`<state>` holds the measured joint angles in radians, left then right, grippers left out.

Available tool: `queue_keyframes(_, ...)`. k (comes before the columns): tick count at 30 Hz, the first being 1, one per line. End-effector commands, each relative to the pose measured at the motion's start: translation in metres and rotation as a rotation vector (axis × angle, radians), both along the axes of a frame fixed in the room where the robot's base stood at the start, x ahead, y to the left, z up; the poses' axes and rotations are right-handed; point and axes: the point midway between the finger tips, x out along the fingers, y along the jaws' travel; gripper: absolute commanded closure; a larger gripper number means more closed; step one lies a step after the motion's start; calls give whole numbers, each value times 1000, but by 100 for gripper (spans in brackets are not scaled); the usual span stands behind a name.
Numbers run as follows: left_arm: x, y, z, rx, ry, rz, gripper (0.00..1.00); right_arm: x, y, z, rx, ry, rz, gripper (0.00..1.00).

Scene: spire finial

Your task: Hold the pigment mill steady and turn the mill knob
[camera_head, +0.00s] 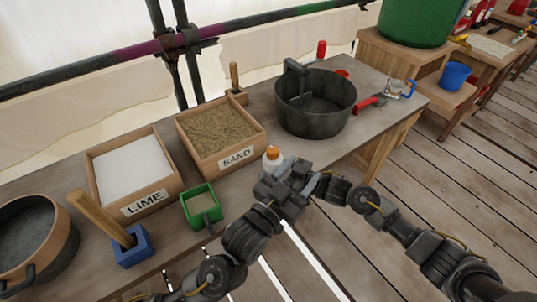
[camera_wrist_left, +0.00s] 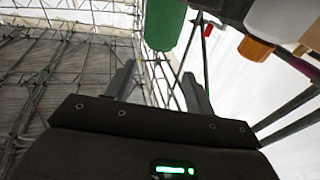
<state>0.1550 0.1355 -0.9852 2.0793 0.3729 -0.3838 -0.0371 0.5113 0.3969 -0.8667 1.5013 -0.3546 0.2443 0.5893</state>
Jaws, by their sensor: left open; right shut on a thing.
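The pigment mill (camera_head: 271,164) is a small white body with an orange knob (camera_head: 272,152) on top. It stands upright near the front edge of the workbench in the head view. My right gripper (camera_head: 273,177) is shut on the mill's lower body, which it partly hides. My left gripper (camera_head: 302,172) is open and empty, just to the right of the mill. In the left wrist view the scene is upside down. The orange knob (camera_wrist_left: 255,49) and white body (camera_wrist_left: 272,20) show at the upper right, outside the open fingers (camera_wrist_left: 160,88).
On the workbench (camera_head: 330,155) stand a LIME box (camera_head: 135,205), a SAND box (camera_head: 232,158), a green box (camera_head: 203,222), a blue-based handled tool (camera_head: 132,250) and a dark pot (camera_head: 310,125). A red-handled tool (camera_head: 368,103) lies right of the pot.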

Motion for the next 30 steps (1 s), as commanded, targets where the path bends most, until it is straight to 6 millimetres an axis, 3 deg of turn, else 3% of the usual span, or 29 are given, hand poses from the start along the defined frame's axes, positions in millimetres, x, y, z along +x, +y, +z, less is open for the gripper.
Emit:
queue_keyframes(1,-8,-37,16,8,-62,-113,46,0,0,1,1,0,0,74)
queue_keyframes(3,-31,-89,29,31,-136,-296,46,0,0,1,1,0,0,74)
queue_keyframes(6,-75,-152,31,101,-217,-570,46,0,0,1,1,-1,0,74)
queue_keyframes(8,-103,-179,22,165,-250,-730,46,0,0,0,1,0,0,74)
queue_keyframes(14,-58,-174,9,365,-302,-930,46,0,0,1,1,-1,0,74)
queue_keyframes(21,21,-133,18,647,-206,-1074,46,0,0,0,0,0,0,74)
queue_keyframes(23,17,-129,10,768,-173,-1146,46,0,0,0,0,0,0,74)
queue_keyframes(27,33,-93,1,1069,-44,-1226,46,0,0,0,0,0,0,74)
queue_keyframes(30,53,-57,9,1274,81,-1214,46,0,0,0,0,0,0,74)
